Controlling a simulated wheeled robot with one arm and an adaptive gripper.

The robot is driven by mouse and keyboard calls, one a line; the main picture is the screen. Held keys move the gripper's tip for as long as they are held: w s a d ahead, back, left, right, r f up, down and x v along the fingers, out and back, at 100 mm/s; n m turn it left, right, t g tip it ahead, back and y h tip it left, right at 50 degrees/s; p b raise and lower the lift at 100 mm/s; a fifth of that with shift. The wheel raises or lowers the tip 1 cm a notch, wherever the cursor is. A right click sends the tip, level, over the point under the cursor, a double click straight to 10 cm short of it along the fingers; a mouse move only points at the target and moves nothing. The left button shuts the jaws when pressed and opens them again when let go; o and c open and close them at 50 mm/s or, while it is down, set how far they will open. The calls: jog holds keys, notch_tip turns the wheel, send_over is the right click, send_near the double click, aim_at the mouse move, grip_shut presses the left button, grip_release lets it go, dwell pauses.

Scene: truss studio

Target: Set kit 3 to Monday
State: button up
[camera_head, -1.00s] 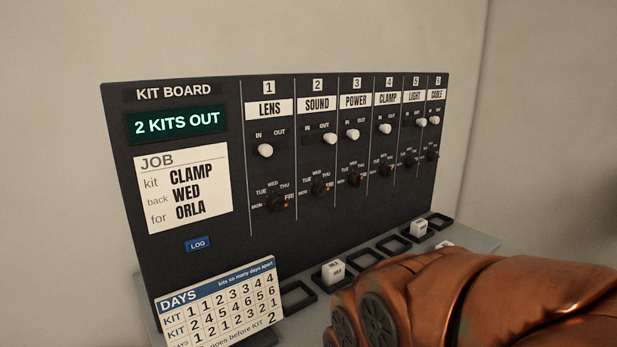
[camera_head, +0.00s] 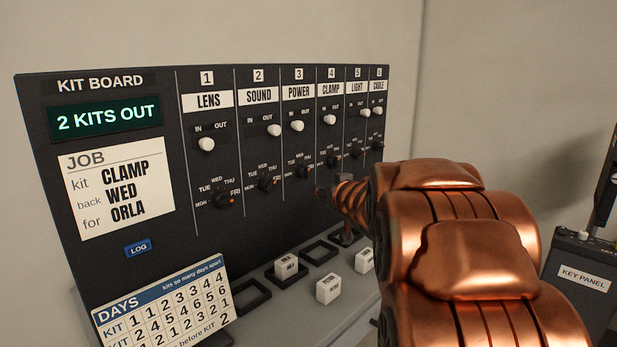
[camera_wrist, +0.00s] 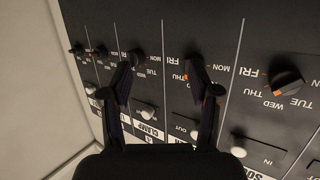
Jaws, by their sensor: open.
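The dark kit board (camera_head: 110,255) stands against the wall. Kit 3, POWER, is its third column. Its black day dial (camera_head: 302,170) has an orange mark on its right, FRI/THU side; the exact day is hard to read. Its white slide switch (camera_head: 297,126) sits toward IN. My gripper (camera_head: 330,192) is in front of the board, low and right of that dial. In the wrist view, where the board appears upside down, my gripper (camera_wrist: 167,82) is open and empty. One fingertip is near the kit 3 dial (camera_wrist: 196,68), the other near the kit 4 dial (camera_wrist: 135,57).
The kit 2 dial (camera_head: 265,182) and kit 4 dial (camera_head: 333,161) flank kit 3 closely. White cubes, one (camera_head: 328,289) nearest me, and dark square frames (camera_head: 319,252) occupy the ledge below. A DAYS card (camera_head: 165,300) leans at lower left. A key panel (camera_head: 580,275) is at right.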

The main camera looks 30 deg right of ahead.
aim_at(308, 174)
jog(key=shift+w+a+r+n+t+y, duration=0.25)
jog(key=shift+w+n+t+y, duration=0.4)
jog(key=shift+w+y, duration=0.8)
jog(key=shift+w+a+r+n+t+y, duration=0.1)
jog(key=shift+w+r+n+t+y, duration=0.35)
jog(key=shift+w+y, duration=1)
jog(key=shift+w+a+r+n+t+y, duration=0.2)
jog(key=shift+w+n+t+y, duration=0.55)
jog(key=shift+w+y, duration=0.65)
jog(key=shift+w, duration=0.1)
jog(key=c, duration=1.2)
jog(key=shift+o, duration=0.2)
